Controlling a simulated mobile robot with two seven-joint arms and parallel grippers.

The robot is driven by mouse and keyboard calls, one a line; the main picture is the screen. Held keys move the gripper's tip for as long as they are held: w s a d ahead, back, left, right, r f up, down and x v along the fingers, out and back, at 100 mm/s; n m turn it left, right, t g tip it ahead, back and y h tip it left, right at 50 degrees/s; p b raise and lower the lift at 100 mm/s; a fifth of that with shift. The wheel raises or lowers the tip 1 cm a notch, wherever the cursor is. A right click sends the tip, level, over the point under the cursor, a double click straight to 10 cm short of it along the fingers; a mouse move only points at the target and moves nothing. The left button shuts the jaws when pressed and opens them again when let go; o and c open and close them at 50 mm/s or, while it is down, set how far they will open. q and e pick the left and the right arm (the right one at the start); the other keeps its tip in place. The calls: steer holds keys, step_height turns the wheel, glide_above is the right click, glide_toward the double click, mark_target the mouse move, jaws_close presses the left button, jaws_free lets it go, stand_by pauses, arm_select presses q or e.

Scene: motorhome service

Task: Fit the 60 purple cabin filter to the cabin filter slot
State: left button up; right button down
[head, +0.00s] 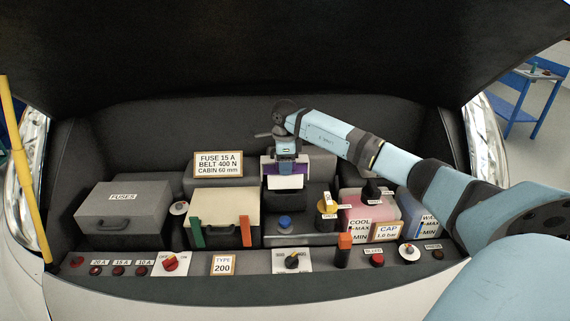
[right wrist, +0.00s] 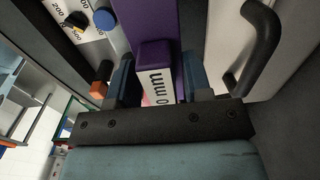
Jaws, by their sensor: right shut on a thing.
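The purple cabin filter (head: 298,168) is at the middle of the engine bay, below my right gripper (head: 286,153). In the right wrist view, the fingers of my right gripper (right wrist: 158,82) are shut on the purple filter (right wrist: 151,20) by its raised tab. A white label on it reads "0 mm"; the rest of the label is hidden. The filter is at the dark cabin filter slot housing (head: 284,183). My gripper covers part of it, and I cannot tell how deep the filter sits. My left gripper is not in view.
The pink coolant tank (head: 357,211) is to the right. A sign (head: 218,164) reads "CABIN 60 mm". The raised hood (head: 270,50) hangs above.

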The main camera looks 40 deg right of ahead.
mark_target(285, 187)
steer(key=shift+f, duration=0.15)
stand_by(0.5)
steer(key=shift+f+b, duration=2.1)
steer(key=shift+f, duration=1.2)
steer(key=shift+r, duration=0.25)
steer(key=shift+r+p, duration=1.8)
steer(key=shift+r, duration=1.15)
steer(key=shift+f, duration=0.25)
steer(key=shift+f+b, duration=1.9)
steer(key=shift+f, duration=1)
